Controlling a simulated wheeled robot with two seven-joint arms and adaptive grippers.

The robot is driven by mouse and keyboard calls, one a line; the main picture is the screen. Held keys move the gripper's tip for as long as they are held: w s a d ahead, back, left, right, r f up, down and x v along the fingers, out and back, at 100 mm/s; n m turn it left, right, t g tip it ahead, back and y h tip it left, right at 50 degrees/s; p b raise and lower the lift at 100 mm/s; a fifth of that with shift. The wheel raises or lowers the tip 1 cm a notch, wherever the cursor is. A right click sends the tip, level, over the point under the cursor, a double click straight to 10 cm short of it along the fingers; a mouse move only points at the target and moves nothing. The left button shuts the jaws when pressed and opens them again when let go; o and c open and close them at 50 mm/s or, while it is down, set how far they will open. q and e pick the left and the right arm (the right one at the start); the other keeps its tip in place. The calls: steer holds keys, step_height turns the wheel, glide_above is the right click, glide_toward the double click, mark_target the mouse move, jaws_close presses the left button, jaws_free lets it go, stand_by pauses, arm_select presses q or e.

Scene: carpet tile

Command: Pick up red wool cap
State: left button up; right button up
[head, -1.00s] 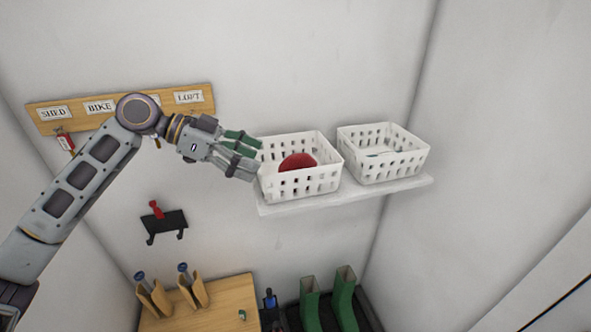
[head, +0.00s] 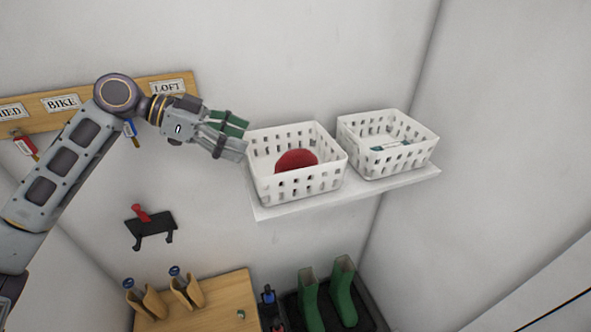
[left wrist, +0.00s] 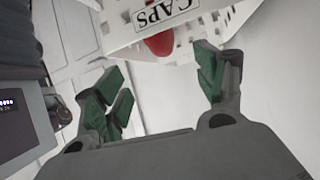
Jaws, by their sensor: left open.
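The red wool cap (head: 297,160) lies inside the left white basket (head: 319,184) on the wall shelf. In the left wrist view a bit of the red cap (left wrist: 158,44) shows past the basket, beside a label reading CAPS (left wrist: 165,12). My left gripper (head: 238,138) is open and empty, at the left side of the left basket, apart from the cap. In the left wrist view its green-padded fingers (left wrist: 165,85) are spread, with the basket beyond them. Much of the cap is hidden by the basket walls. My right gripper is not in view.
A wooden key board (head: 128,98) with labels is behind my left arm. Below are a black hook rack (head: 152,226), a wooden bench (head: 215,305) and green boots (head: 327,295).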

mark_target(288, 153)
arm_select(q)
steer(key=shift+p+x, duration=0.7)
steer(key=shift+x, duration=3.6)
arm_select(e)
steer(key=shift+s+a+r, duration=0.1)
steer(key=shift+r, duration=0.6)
arm_select(q)
steer(key=shift+d+f, duration=0.1)
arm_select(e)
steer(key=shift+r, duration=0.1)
arm_select(q)
steer(key=shift+p+x, duration=0.75)
steer(key=shift+x, duration=1.15)
steer(key=shift+w+d+f, duration=0.25)
steer(key=shift+d+f, duration=0.05)
steer(key=shift+d, duration=0.2)
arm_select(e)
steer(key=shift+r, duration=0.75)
arm_select(q)
steer(key=shift+c, duration=0.3)
steer(key=c, duration=1.1)
steer(key=shift+o, duration=0.2)
